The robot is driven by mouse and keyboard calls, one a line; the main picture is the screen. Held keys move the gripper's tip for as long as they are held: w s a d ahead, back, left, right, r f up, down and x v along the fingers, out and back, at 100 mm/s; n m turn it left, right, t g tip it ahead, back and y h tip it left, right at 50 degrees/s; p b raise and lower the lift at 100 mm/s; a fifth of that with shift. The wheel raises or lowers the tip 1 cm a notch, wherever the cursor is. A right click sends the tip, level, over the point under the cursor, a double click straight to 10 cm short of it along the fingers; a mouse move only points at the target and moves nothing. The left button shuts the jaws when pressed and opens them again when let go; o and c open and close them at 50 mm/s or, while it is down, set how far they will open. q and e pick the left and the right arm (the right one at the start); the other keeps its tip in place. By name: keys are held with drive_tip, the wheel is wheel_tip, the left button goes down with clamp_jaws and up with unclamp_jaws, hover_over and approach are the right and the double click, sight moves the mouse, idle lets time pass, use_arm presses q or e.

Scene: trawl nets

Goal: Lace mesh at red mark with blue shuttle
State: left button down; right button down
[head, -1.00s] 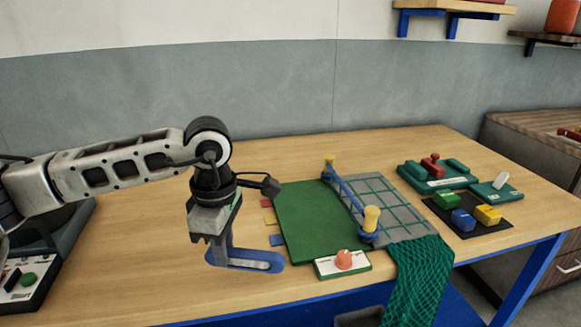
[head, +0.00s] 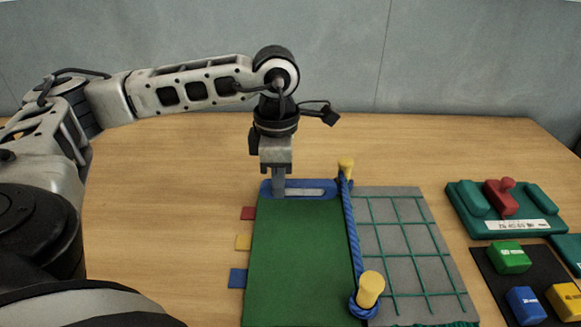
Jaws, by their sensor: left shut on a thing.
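My left gripper (head: 279,188) is shut on the blue shuttle (head: 325,188), a flat blue piece with a pale slot. The shuttle is at the far edge of the green mat (head: 300,255), close to the far yellow post. The red mark (head: 249,213) is a small tab on the mat's left edge, with a yellow tab (head: 243,242) and a blue tab (head: 238,278) nearer. The mesh (head: 405,250) of green cords lies over a grey board to the right of a blue rope (head: 352,235). My right gripper is not in view.
The rope runs between two yellow posts, the far one (head: 346,168) and the near one (head: 370,289). A teal holder (head: 508,226) with a red piece stands at right. Green (head: 509,258), blue (head: 525,305) and yellow blocks sit on a black mat. The table's left side is clear.

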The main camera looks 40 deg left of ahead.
sight(324, 183)
use_arm(q)
drive_tip(key=shift+s+f+b, duration=0.2)
drive_tip(key=shift+f+b, duration=0.2)
drive_tip(key=shift+f, duration=0.3)
wheel_tip(324, 183, down, 2)
drive_tip(key=shift+f+b, duration=0.1)
drive_tip(key=shift+b, duration=0.55)
drive_tip(key=shift+w+d+r, duration=0.2)
drive_tip(key=shift+w+d, duration=0.05)
drive_tip(key=shift+d, duration=0.05)
drive_tip(key=shift+w+d, duration=1.25)
drive_tip(key=shift+d, duration=0.15)
drive_tip(key=shift+w+d, duration=1.2)
drive_tip(key=shift+d, duration=0.2)
drive_tip(key=c, duration=1.3)
unclamp_jaws()
drive_tip(key=shift+o, duration=0.2)
drive_tip(key=shift+r, duration=0.1)
